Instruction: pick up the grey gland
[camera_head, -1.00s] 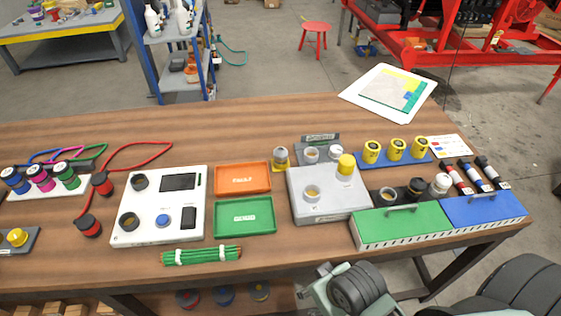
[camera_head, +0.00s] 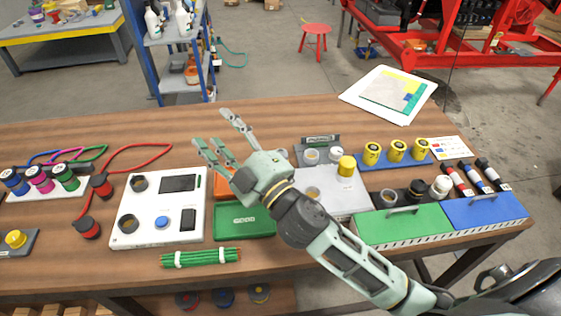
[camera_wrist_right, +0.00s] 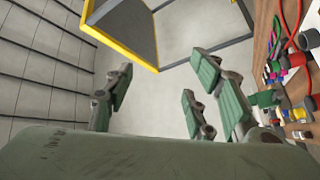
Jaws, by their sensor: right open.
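My right gripper (camera_head: 212,132) is open and empty above the back middle of the bench, its fingers spread toward the upper left. In the right wrist view its spread fingers (camera_wrist_right: 165,95) also hold nothing. A grey ring-like piece (camera_head: 388,197), possibly the grey gland, stands at the right behind the green box, beside a black piece (camera_head: 415,189) and a white piece (camera_head: 440,186). Similar greyish pieces sit on the grey box (camera_head: 345,203), so I cannot tell for sure which is the gland. My right forearm partly covers the grey box. My left gripper is not in view.
An orange tray and a green tray (camera_head: 232,230) lie partly under my right gripper and arm. A white panel (camera_head: 122,232) is left of them. A green box (camera_head: 400,230) and a blue box (camera_head: 485,210) stand at the right. The back left bench is clear.

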